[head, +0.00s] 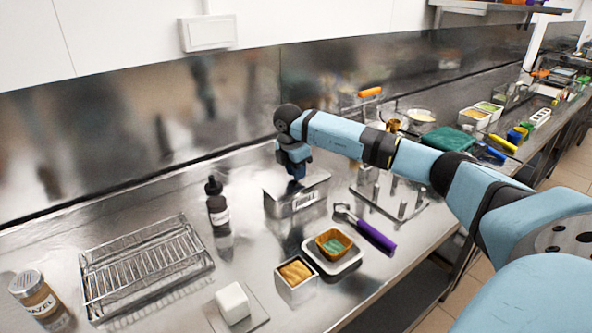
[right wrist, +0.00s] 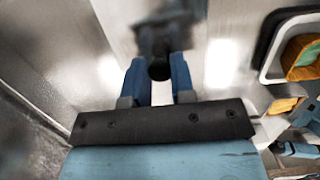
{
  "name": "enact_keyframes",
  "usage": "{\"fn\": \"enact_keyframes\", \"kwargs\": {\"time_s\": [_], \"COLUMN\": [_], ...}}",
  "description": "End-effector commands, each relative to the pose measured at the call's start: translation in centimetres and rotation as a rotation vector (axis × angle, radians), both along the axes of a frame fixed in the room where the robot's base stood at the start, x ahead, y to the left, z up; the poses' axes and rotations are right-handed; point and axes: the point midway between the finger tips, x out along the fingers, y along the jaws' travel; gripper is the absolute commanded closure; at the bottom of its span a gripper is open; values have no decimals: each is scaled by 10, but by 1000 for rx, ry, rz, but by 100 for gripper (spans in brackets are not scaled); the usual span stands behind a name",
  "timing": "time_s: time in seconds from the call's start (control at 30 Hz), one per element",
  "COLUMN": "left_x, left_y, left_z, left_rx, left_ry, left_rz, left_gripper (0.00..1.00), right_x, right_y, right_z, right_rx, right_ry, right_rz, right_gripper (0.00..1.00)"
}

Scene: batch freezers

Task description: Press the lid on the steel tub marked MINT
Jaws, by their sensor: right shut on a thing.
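The steel tub (head: 280,208) stands on the steel counter, with a pale label (head: 306,200) on its front too small to read. Its flat steel lid (head: 318,178) lies over the top; I cannot tell whether it is fully seated. My right gripper (head: 297,173) points down over the lid's middle. In the right wrist view its blue fingers (right wrist: 158,82) are shut on a dark round knob (right wrist: 159,69), with the shiny lid (right wrist: 215,65) around it. My left gripper is not in view.
A dark dropper bottle (head: 218,207) stands left of the tub, beyond it a wire rack (head: 145,264).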

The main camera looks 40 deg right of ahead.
Motion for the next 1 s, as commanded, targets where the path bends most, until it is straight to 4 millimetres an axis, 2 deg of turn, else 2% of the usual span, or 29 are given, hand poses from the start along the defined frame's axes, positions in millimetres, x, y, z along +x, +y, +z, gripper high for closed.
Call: {"fn": "enact_keyframes", "kwargs": {"time_s": [0.37,0.4,0.5,0.53,0.7,0.73,0.83,1.0], "left_x": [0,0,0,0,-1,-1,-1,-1], "left_y": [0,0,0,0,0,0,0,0], "left_z": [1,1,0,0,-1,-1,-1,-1], "left_rx": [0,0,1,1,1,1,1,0], "left_ry": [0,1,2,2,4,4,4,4], "left_rz": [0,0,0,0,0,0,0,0], "left_gripper": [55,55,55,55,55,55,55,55], "right_x": [0,0,0,0,0,0,0,0], "right_y": [0,0,0,0,0,0,0,0], "right_z": [0,0,0,0,0,-1,-1,0], "right_rx": [0,0,0,0,0,0,0,0], "right_ry": [0,0,0,0,0,0,0,0], "right_rz": [0,0,0,0,0,0,0,0], "right_gripper": [100,75,52,47,47,45,22,22]}}
